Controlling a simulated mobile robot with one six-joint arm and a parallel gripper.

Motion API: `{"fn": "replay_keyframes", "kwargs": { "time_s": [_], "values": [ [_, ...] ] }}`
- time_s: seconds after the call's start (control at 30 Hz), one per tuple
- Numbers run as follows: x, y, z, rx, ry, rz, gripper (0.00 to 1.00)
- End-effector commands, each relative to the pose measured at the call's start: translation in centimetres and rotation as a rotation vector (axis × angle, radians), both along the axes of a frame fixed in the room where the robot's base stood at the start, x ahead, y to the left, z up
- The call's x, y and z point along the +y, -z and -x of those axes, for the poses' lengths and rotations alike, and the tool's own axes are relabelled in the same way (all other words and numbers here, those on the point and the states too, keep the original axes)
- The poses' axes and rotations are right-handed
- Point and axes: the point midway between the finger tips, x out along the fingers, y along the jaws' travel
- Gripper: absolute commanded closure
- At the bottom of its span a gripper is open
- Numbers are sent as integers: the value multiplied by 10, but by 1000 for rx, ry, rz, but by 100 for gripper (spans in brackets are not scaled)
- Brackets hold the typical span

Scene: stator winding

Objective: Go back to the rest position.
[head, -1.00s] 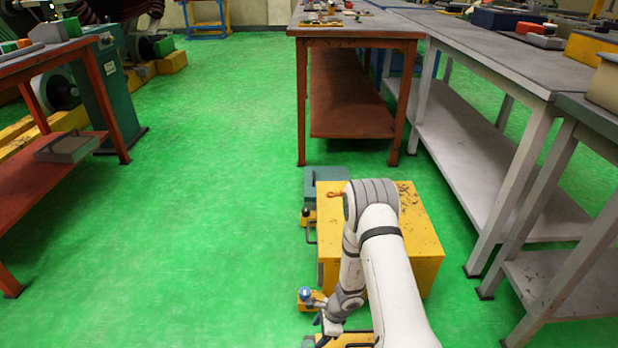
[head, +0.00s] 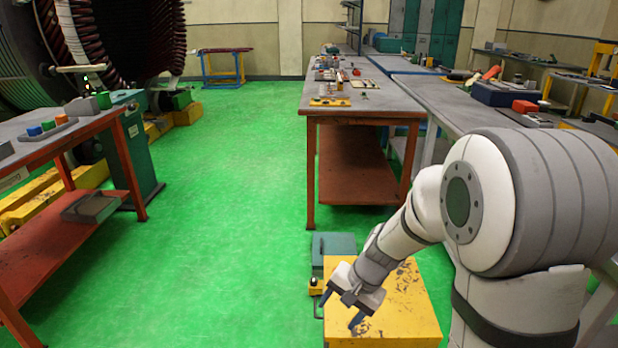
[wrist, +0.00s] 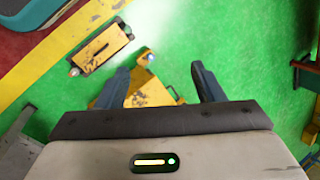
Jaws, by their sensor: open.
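My gripper (head: 340,309) hangs from my arm at the lower middle of the head view, over the left part of the yellow box (head: 402,292). Its two dark fingers point down and stand apart with nothing between them. In the wrist view my gripper (wrist: 166,84) also shows open and empty. Below it lie the green floor (wrist: 215,40) and a small yellow piece (wrist: 140,92) partly hidden behind the fingers. My arm is bent and covers the right of the head view.
A red-legged bench (head: 366,104) with tools stands ahead. Grey tables (head: 450,90) run along the right, partly behind my arm. A red bench (head: 85,125) stands at the left. The green floor (head: 220,220) between is clear. In the wrist view a yellow item (wrist: 101,49) lies at upper left.

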Motion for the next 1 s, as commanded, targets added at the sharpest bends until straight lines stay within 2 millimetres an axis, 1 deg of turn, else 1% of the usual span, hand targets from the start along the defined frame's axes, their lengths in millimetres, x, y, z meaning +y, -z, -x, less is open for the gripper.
{"fn": "replay_keyframes", "kwargs": {
  "time_s": [0.03, 0.07, 0.1, 0.17, 0.2, 0.27, 0.3, 0.4, 0.5, 0.6, 0.7, 0.87, 1.0],
  "values": [
    [-5, -44, 11, -31, -43, 23, 38],
    [-8, -59, 19, -46, -70, 38, 38],
    [-12, -80, 28, -64, -106, 61, 38],
    [-19, -109, 44, -92, -159, 98, 38],
    [-24, -128, 54, -110, -192, 125, 38],
    [-32, -155, 69, -137, -240, 166, 38],
    [-38, -172, 80, -151, -271, 194, 38],
    [-52, -210, 105, -187, -338, 270, 38],
    [-64, -238, 127, -214, -390, 338, 38],
    [-74, -255, 141, -231, -425, 391, 38],
    [-80, -264, 150, -240, -444, 422, 38],
    [-82, -265, 154, -242, -454, 437, 38],
    [-82, -264, 153, -242, -453, 436, 48]
  ]
}}
